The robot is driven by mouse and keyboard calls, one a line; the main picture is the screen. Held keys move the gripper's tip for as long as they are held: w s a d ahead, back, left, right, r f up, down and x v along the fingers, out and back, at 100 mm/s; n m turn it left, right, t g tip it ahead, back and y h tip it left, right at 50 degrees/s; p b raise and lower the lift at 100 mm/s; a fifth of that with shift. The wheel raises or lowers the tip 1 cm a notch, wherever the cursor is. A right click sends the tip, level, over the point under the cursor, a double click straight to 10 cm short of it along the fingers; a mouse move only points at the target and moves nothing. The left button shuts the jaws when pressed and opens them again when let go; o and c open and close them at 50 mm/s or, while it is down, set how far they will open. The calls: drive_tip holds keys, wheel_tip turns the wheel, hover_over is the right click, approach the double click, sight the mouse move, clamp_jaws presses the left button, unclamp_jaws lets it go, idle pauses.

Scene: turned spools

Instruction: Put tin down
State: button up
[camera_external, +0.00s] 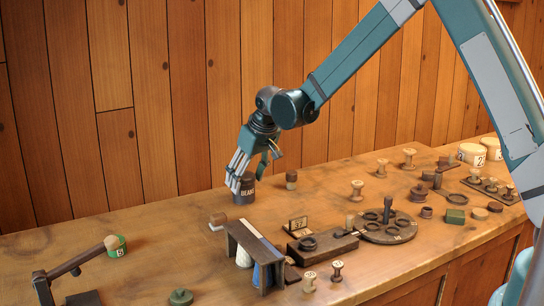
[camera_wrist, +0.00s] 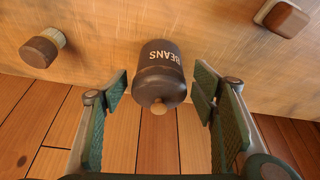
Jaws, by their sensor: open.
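The tin is a dark canister (camera_external: 243,191) lettered BEANS, standing upright at the back edge of the table near the wood-plank wall. In the wrist view the tin (camera_wrist: 159,72) lies between my fingers, with its lid and light round knob facing the camera. My gripper (camera_external: 241,181) is at the tin from above and behind in the outside view. In the wrist view my gripper (camera_wrist: 160,92) is open, its green pads on both sides of the tin with a visible gap on each side. The tin's base appears to rest on the table.
A small dark-topped spool (camera_external: 291,180) stands right of the tin, and a brown-and-white piece (camera_external: 217,221) lies in front. A dark bench-like rack (camera_external: 255,250), a round spool tray (camera_external: 384,227) and a wooden hammer-like arm (camera_external: 80,262) stand farther forward. Table room left of the tin is clear.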

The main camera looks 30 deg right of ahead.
drive_tip(key=v, duration=0.7)
drive_tip(key=shift+r, duration=0.2)
idle(0.6)
drive_tip(key=shift+s, duration=0.1)
drive_tip(key=s+d+r+m+t, duration=0.1)
drive_tip(key=s+d+r, duration=0.6)
drive_tip(key=s+r, duration=0.3)
drive_tip(key=s+d+r, duration=0.6)
drive_tip(key=s+r, duration=0.3)
drive_tip(key=s, duration=0.4)
drive_tip(key=s+d+t, duration=0.1)
drive_tip(key=s+d, duration=0.3)
drive_tip(key=s, duration=0.8)
drive_tip(key=s+d+f+m+h, duration=0.1)
drive_tip(key=s+d, duration=0.3)
drive_tip(key=s, duration=0.9)
drive_tip(key=shift+s+m+t, duration=0.3)
drive_tip(key=shift+s+t, duration=0.05)
drive_tip(key=shift+t, duration=0.05)
